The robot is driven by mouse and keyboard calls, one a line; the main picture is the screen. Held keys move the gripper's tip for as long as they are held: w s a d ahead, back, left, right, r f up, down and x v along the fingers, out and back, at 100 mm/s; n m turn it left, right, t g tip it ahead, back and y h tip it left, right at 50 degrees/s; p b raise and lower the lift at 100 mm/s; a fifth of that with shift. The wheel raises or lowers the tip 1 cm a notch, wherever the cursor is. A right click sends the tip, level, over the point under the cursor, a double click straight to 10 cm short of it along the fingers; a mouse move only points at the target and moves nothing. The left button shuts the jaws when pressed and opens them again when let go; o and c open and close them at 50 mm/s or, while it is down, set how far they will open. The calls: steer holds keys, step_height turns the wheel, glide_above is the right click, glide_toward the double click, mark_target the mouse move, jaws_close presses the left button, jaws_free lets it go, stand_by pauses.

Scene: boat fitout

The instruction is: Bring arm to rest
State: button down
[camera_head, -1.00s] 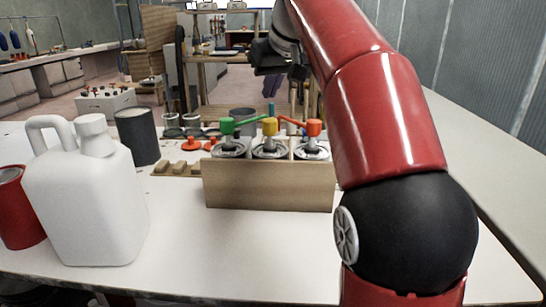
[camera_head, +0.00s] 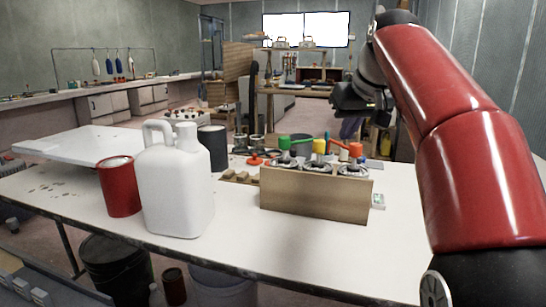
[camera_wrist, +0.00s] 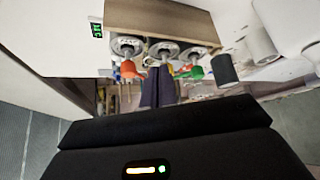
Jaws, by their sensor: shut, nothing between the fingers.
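My gripper (camera_head: 358,97) is at the end of my red arm in the head view. It is raised in the air beyond the wooden box with the coloured handles, apart from the table, and looks empty. In the wrist view, a black housing with a small lit strip fills the bottom, and the wooden box shows at the top.
The white table (camera_head: 255,240) bears a white jug (camera_head: 175,190), a red can (camera_head: 119,188), a dark cylinder (camera_head: 213,148) and the wooden box (camera_head: 310,195) with green, yellow and red handles. Wooden shelving stands behind. The table's front strip is clear.

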steer(key=s+f+m+g+h, duration=0.1)
steer(key=s+f+m, duration=0.1)
steer(key=s+f, duration=2.6)
steer(key=shift+s+f, duration=0.2)
steer(key=shift+a, duration=0.1)
